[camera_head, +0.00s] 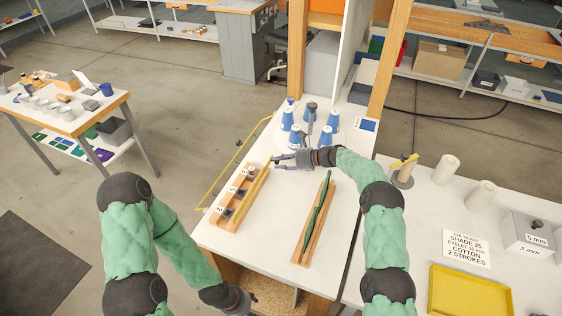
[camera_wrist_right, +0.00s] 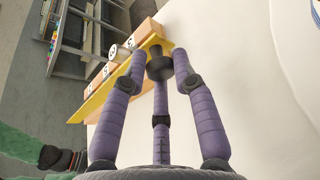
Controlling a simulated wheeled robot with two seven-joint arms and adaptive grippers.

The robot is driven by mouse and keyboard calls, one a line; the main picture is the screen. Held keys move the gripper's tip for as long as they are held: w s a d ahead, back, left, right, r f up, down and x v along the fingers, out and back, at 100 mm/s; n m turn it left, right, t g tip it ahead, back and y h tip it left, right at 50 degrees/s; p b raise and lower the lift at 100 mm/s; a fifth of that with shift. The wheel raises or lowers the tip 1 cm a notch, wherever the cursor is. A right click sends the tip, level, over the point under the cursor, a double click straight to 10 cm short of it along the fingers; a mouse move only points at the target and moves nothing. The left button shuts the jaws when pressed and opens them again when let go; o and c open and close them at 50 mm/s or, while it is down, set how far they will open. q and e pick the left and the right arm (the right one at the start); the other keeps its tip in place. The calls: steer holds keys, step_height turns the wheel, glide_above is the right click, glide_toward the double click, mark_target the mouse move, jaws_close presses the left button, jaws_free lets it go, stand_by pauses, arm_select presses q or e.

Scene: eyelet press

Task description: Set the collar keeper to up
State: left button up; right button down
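My right gripper (camera_head: 280,161) is above the white bench at the far end of a wooden rack (camera_head: 226,219). In the right wrist view its purple fingers (camera_wrist_right: 160,60) close around a dark grey cylindrical piece (camera_wrist_right: 160,68), just beside the rack's yellow strip (camera_wrist_right: 100,98). The rack has numbered places with dark pieces in several of them. My left gripper (camera_head: 240,302) is low at the bottom edge; its fingers are too unclear to judge. I cannot identify the collar keeper or its position for sure.
The bench between is clear. A yellow tray (camera_head: 470,292) and white cylinders (camera_head: 445,170) are farther right.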

steer(key=shift+d+f+y+b, duration=0.1)
steer(key=shift+f+y+b, duration=0.2)
steer(key=shift+b, duration=0.45)
steer(key=shift+y+b, duration=0.3)
steer(key=shift+b, duration=0.05)
steer(key=shift+r, duration=0.1)
steer(key=c, duration=1)
jaws_free()
steer(key=shift+d, duration=0.1)
steer(key=v, duration=1.2)
